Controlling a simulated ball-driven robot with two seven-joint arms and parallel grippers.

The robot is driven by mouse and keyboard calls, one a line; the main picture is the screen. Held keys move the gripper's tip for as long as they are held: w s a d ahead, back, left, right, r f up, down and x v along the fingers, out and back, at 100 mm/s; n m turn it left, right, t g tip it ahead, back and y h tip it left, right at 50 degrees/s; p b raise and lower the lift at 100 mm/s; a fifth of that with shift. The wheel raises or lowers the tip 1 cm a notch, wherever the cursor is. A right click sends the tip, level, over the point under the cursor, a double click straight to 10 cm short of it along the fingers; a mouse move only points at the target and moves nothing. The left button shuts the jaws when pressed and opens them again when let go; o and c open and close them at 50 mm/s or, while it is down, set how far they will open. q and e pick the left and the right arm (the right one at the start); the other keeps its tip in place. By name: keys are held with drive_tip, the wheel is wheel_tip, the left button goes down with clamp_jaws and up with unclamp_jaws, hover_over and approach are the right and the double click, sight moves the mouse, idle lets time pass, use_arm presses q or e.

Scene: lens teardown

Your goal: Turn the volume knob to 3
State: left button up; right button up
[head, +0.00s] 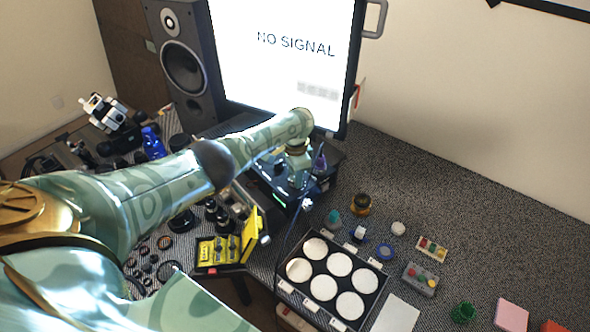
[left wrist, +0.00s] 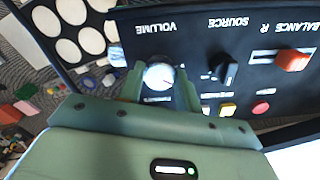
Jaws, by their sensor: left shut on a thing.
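The volume knob (left wrist: 159,76) is round with a pale, shiny face and sits on a dark panel (left wrist: 204,28) under the label VOLUME, which appears upside down in the left wrist view. My left gripper (left wrist: 160,84) is shut on the knob, with one green finger on each side of it. Which number the knob points to is too small to read. In the head view my left gripper (head: 297,172) reaches down to the dark amplifier box (head: 325,165) below the screen, and the knob is hidden there. My right gripper is not in view.
Beside the knob are a black source knob (left wrist: 224,68), a red balance slider (left wrist: 293,60), a yellow button (left wrist: 228,109) and a red button (left wrist: 260,107). A tray of white discs (head: 330,277) stands in front. A yellow case (head: 222,252) lies open to its left.

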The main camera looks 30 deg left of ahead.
use_arm(q)
drive_tip(key=m, duration=0.5)
drive_tip(key=shift+m, duration=0.3)
drive_tip(key=m, duration=0.5)
drive_tip(key=shift+m, duration=0.3)
drive_tip(key=o, duration=1)
wheel_tip(320, 180, up, 16)
drive_tip(key=p, duration=0.8)
drive_tip(key=shift+r, duration=0.2)
